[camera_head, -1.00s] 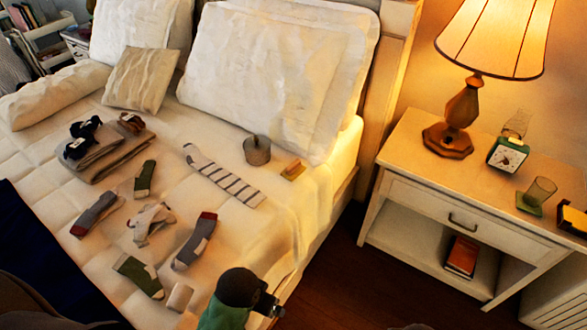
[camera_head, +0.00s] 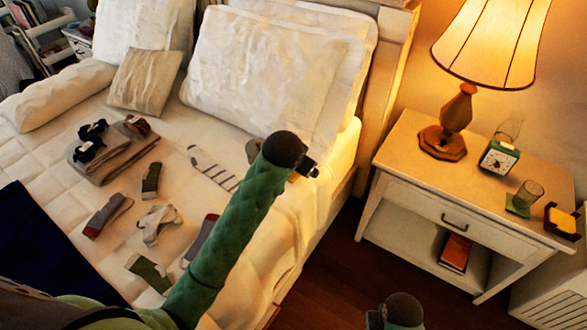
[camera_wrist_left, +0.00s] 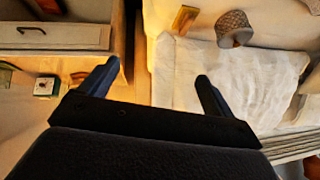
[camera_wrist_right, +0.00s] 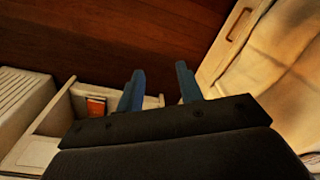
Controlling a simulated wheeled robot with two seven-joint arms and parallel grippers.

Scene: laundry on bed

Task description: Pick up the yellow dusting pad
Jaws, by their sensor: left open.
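A small flat yellow pad lies on the bed beside the pillows; in the head view my left wrist almost fully hides it. In the left wrist view the yellow pad (camera_wrist_left: 184,18) shows at the top, beyond and apart from the fingers. My left gripper (camera_wrist_left: 155,75) is open and empty above the bed's edge; in the head view the left gripper (camera_head: 312,170) points towards the nightstand side. Another yellow block (camera_head: 566,221) sits in a dark holder on the nightstand. My right gripper (camera_wrist_right: 160,75) is open and empty above the floor, low in the head view.
Several socks and folded clothes (camera_head: 110,152) lie on the bed. The nightstand (camera_head: 400,150) holds a lamp (camera_head: 456,122), a green clock (camera_head: 498,158) and a glass (camera_head: 526,195). The floor between is clear.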

